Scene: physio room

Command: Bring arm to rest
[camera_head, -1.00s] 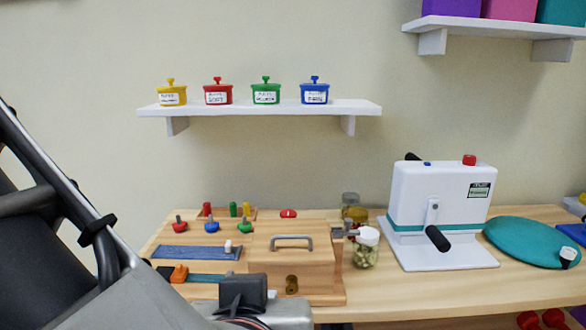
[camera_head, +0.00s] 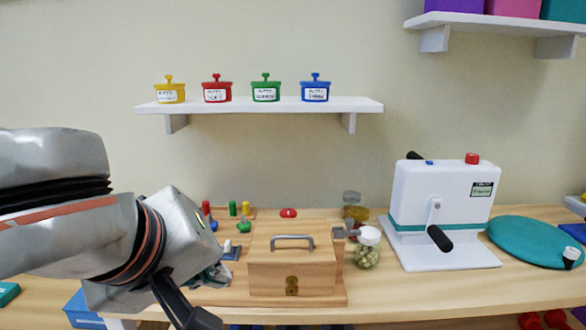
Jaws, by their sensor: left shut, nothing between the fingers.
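My left arm comes in from the left, its silver wrist in front of the left end of the wooden bench (camera_head: 420,295). My left gripper (camera_head: 198,308) is at the lower end of this arm, near the bench's front edge and left of the wooden box (camera_head: 290,272). Its fingers point down and are partly cut by the bottom edge; it is shut and holds nothing. My right gripper is not in view.
The wooden box with a grey handle is close to the gripper's right. A glass jar (camera_head: 366,252), a white crank machine (camera_head: 445,205) and a teal disc (camera_head: 535,241) stand further right. A shelf (camera_head: 260,106) bears several coloured pots.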

